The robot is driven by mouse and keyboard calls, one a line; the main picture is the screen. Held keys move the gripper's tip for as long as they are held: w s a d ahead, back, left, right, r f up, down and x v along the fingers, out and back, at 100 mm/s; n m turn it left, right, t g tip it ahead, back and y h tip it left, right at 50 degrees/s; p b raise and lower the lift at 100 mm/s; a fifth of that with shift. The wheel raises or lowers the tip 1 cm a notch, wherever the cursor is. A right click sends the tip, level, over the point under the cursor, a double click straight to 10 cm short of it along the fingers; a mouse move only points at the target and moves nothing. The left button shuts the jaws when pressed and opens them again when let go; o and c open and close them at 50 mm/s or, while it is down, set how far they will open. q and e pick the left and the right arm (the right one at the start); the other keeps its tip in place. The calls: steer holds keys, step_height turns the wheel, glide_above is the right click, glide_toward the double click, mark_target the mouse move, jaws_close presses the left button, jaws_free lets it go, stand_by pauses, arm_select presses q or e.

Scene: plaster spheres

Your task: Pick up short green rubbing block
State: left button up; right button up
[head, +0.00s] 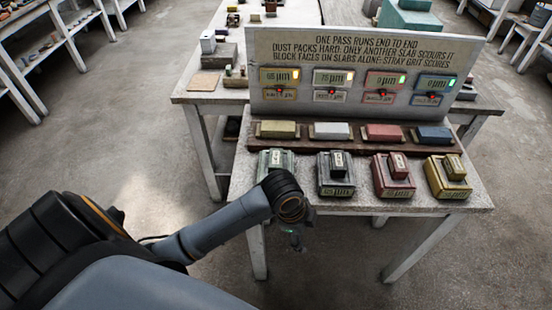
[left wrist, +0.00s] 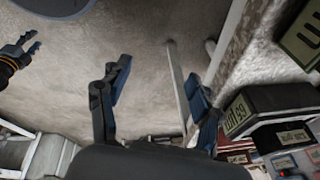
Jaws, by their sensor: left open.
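A pale green block (head: 277,158) with a light label rests on a green slab (head: 264,172) at the left of the table's front row; my left wrist hides part of that slab. A dark green block (head: 338,163) stands on the dark slab (head: 337,188) to its right. The dark slab also shows in the left wrist view (left wrist: 240,113), as does a green slab (left wrist: 303,35). My left gripper (head: 296,241) hangs in front of the table's front edge, apart from the blocks. In the left wrist view its fingers (left wrist: 155,95) are spread and empty. My right gripper (left wrist: 31,42) shows small with fingers apart.
A red slab (head: 394,191) and a yellow slab (head: 447,187), each with a block, continue the row. Behind lie olive (head: 278,129), white (head: 329,130), red (head: 384,133) and blue (head: 434,136) blocks on a brown rail. A sign panel (head: 360,50) stands behind. Floor in front is clear.

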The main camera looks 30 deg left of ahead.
arm_select(q)
steer(key=w+a+r+m, duration=0.3)
steer(key=w+r+m, duration=0.1)
steer(key=w+m, duration=0.1)
step_height(320, 180, up, 15)
steer(key=m+g+y, duration=0.2)
steer(key=m, duration=0.7)
glide_above(276, 157)
step_height(276, 157, down, 7)
steer(key=shift+f+p, duration=0.15)
steer(key=shift+p, duration=0.85)
step_height(276, 157, down, 5)
steer(key=shift+s+r+p, duration=0.1)
steer(key=shift+p, duration=0.9)
steer(key=shift+f+m, duration=0.3)
steer(key=c, duration=1.3)
jaws_close()
arm_select(e)
steer(key=r, duration=0.4)
steer(key=shift+w+d, duration=0.15)
steer(key=shift+d, duration=0.05)
arm_select(q)
steer(key=shift+r, duration=0.15)
arm_select(e)
steer(key=shift+d+f, duration=0.1)
